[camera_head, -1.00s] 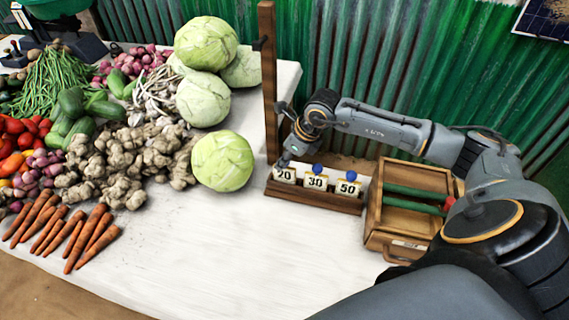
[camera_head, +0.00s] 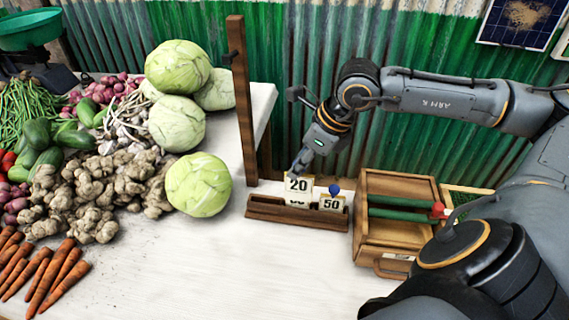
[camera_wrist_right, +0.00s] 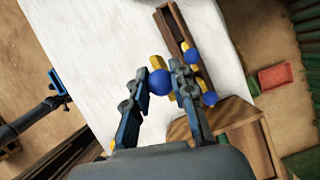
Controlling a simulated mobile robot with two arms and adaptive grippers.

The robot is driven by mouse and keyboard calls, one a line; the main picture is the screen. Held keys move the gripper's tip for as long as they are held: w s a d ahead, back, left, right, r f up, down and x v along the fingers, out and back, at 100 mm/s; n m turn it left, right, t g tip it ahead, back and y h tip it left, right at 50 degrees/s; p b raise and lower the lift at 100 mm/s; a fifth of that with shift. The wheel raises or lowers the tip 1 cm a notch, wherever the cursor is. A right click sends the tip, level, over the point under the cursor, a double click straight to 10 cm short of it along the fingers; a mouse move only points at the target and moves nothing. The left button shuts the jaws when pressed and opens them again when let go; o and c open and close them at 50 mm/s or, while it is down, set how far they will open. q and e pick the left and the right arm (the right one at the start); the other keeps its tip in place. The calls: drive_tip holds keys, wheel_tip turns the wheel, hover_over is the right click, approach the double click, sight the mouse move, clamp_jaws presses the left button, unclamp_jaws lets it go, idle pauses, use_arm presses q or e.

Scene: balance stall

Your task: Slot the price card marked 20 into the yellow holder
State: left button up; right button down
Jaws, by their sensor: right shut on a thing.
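The price card marked 20 (camera_head: 298,184) is white and hangs upright from my right gripper (camera_head: 299,169), raised above the wooden rack (camera_head: 262,208). In the right wrist view, the fingers (camera_wrist_right: 160,84) are closed on its blue ball knob (camera_wrist_right: 159,82). The 30 card (camera_head: 297,203) stands in the rack, partly hidden behind the 20 card. The 50 card (camera_head: 331,205) stands to its right with a blue knob on top. I cannot make out a yellow holder in the head view. My left gripper is not in view.
A wooden box (camera_head: 366,243) with green rods stands right of the rack. A wooden post (camera_head: 242,100) rises behind the rack's left end. A cabbage (camera_head: 197,184) and heaps of vegetables lie to the left. The white table front (camera_head: 200,265) is clear.

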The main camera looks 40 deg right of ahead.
drive_tip(key=v, duration=0.3)
drive_tip(key=s+v, duration=0.1)
drive_tip(key=v, duration=0.1)
drive_tip(key=shift+s+a+r+p, duration=0.1)
drive_tip(key=shift+s+a+p, duration=0.05)
drive_tip(key=shift+a+p, duration=0.2)
idle(0.5)
